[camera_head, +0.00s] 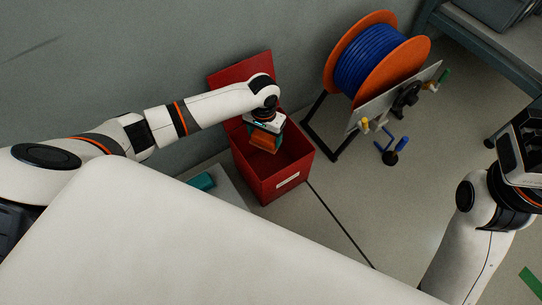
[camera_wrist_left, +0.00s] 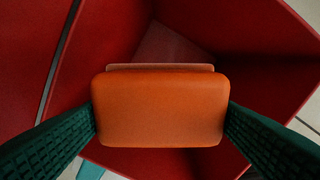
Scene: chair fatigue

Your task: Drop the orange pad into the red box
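The orange pad (camera_wrist_left: 160,108) sits between the two green ribbed fingers of my left gripper (camera_wrist_left: 160,122), which touch its sides. In the head view the pad (camera_head: 264,140) hangs below my left gripper (camera_head: 266,132), over the opening of the red box (camera_head: 285,185). The red box stands on the floor by the wall with its lid open; its inner walls surround the pad in the left wrist view. A paler edge shows behind the pad. My right arm is at the right edge of the head view; its fingertips are not visible.
A reel of blue cable with orange flanges (camera_head: 376,57) stands on a dark frame right of the box. A metal shelf (camera_head: 490,55) is at the top right. A teal object (camera_head: 202,181) lies left of the box.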

